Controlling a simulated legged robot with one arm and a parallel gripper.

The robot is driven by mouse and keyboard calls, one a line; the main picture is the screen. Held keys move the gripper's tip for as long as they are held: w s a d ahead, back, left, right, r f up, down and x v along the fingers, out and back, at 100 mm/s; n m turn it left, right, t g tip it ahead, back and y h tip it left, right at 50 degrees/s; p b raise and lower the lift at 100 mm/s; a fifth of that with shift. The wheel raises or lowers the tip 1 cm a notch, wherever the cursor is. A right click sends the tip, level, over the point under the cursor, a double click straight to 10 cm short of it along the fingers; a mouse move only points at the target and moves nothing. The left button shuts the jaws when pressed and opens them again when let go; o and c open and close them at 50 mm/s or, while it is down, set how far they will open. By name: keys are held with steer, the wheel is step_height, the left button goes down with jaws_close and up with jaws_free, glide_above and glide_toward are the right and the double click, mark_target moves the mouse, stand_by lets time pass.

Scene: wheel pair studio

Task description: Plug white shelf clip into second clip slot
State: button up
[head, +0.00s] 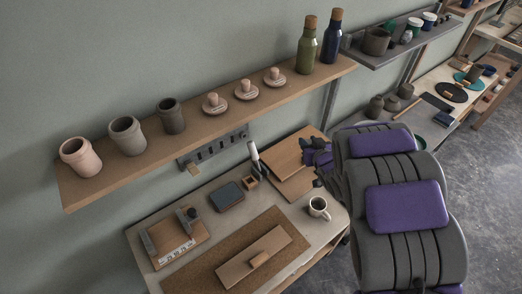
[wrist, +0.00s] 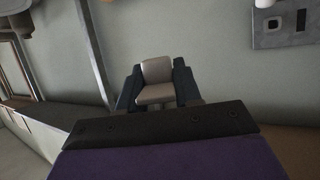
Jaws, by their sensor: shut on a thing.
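The white shelf clip (wrist: 157,82) is a pale block between the two dark fingers of my gripper (wrist: 156,78) in the wrist view. My gripper is shut on it, with the wall behind it. In the head view, my gripper (head: 317,153) is a dark and purple shape to the right of the slot strip, and the clip in it cannot be made out. The grey slot strip (head: 213,147) is on the wall under the shelf and has several dark slots. In the wrist view, a grey plate (wrist: 284,28) with a dark square opening is at upper right, apart from the clip.
A wooden shelf (head: 235,118) with cups, lidded pieces and two bottles (head: 331,38) runs above the strip. The workbench (head: 206,228) below holds boards, a dark box (head: 226,196), a tool holder (head: 250,182) and a white mug (head: 318,207).

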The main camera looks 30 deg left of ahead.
steer(key=s+a+f+n+g+y, duration=0.1)
steer(key=s+a+n+g, duration=0.1)
steer(key=a, duration=0.5)
steer(key=s+a+f+n+g+y, duration=0.2)
steer(key=s+a, duration=0.3)
steer(key=a, duration=0.2)
steer(key=shift+s+a+f+n+g+b, duration=0.15)
steer(key=shift+s+f+n+g+b, duration=0.15)
steer(key=shift+n+b, duration=0.1)
steer(key=shift+p, duration=0.4)
steer(key=shift+y, duration=0.3)
steer(key=a, duration=0.1)
steer(key=w+a+p, duration=0.1)
steer(key=a, duration=0.2)
steer(key=shift+w+r+p, duration=0.1)
steer(key=shift+w+p, duration=0.25)
steer(key=shift+w, duration=0.05)
steer(key=shift+w+a+p, duration=0.3)
steer(key=shift+w+a, duration=0.1)
steer(key=shift+a, duration=0.2)
steer(key=o, duration=0.5)
jaws_close()
